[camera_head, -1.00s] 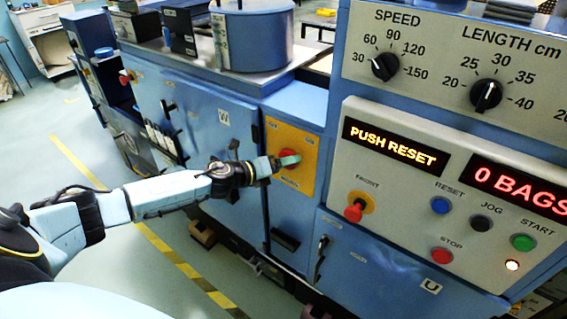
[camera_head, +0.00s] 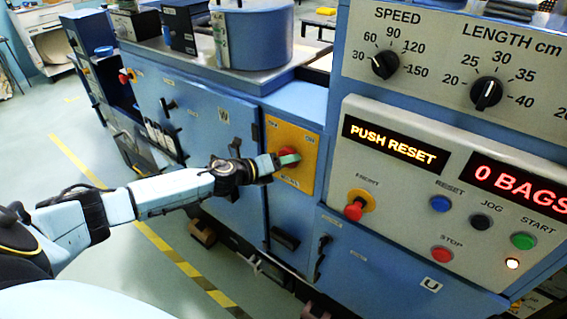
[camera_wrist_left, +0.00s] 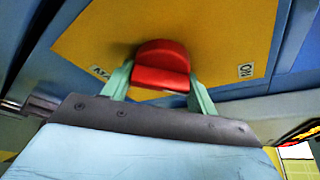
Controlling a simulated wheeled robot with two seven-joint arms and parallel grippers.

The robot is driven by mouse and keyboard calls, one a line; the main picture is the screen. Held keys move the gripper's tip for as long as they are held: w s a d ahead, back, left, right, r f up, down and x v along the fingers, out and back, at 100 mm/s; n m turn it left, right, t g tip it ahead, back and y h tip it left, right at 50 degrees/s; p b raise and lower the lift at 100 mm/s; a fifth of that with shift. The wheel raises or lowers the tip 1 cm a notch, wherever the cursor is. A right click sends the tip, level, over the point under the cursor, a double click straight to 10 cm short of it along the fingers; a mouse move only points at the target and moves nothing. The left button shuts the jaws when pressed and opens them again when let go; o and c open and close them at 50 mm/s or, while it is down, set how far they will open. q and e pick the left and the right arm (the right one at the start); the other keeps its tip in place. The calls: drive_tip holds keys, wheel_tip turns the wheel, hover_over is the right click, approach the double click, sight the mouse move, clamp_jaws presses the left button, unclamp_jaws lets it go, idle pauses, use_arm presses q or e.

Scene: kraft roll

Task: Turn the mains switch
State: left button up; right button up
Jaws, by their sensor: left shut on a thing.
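The mains switch (camera_head: 290,155) is a red knob on a yellow plate (camera_head: 306,178) on the blue machine front. In the left wrist view the red knob (camera_wrist_left: 161,66) sits between the two green fingers of my left gripper (camera_wrist_left: 160,84), which is shut on it. An "ON" label (camera_wrist_left: 246,71) is on the plate at the right, and another label, hard to read, is at the left. In the head view my left gripper (camera_head: 284,160) reaches the knob from the left and its fingers partly cover it. My right gripper is out of view.
Right of the plate is a panel with a red front knob (camera_head: 354,210), a blue reset button (camera_head: 441,204), black jog, green start and red stop buttons. Its display (camera_head: 395,146) reads PUSH RESET. A cabinet door marked W (camera_head: 205,130) is at the left.

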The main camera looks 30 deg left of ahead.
use_arm(q)
drive_tip(key=n+h+b, duration=0.1)
drive_tip(key=n+b, duration=0.2)
drive_tip(key=shift+f+t+b, duration=0.15)
drive_tip(key=shift+t+b, duration=0.15)
drive_tip(key=shift+b, duration=0.05)
drive_tip(key=n+t+h+b, duration=0.1)
drive_tip(key=n+b, duration=0.1)
drive_tip(key=n, duration=0.2)
drive_tip(key=shift+h+b, duration=0.3)
drive_tip(key=n+t+b, duration=0.1)
drive_tip(key=n+t, duration=0.1)
drive_tip(key=n, duration=0.2)
drive_tip(key=shift+b, duration=0.3)
drive_tip(key=shift+r+n+t+b, duration=0.15)
drive_tip(key=shift+n+t, duration=0.4)
drive_tip(key=shift+n, duration=0.9)
drive_tip(key=shift+r+n+t+b, duration=0.15)
drive_tip(key=shift+n+t, duration=0.4)
drive_tip(key=shift+n, duration=0.9)
drive_tip(key=shift+y, duration=0.4)
drive_tip(key=o, duration=1)
drive_tip(key=shift+s+f, duration=0.1)
drive_tip(key=v, duration=1.3)
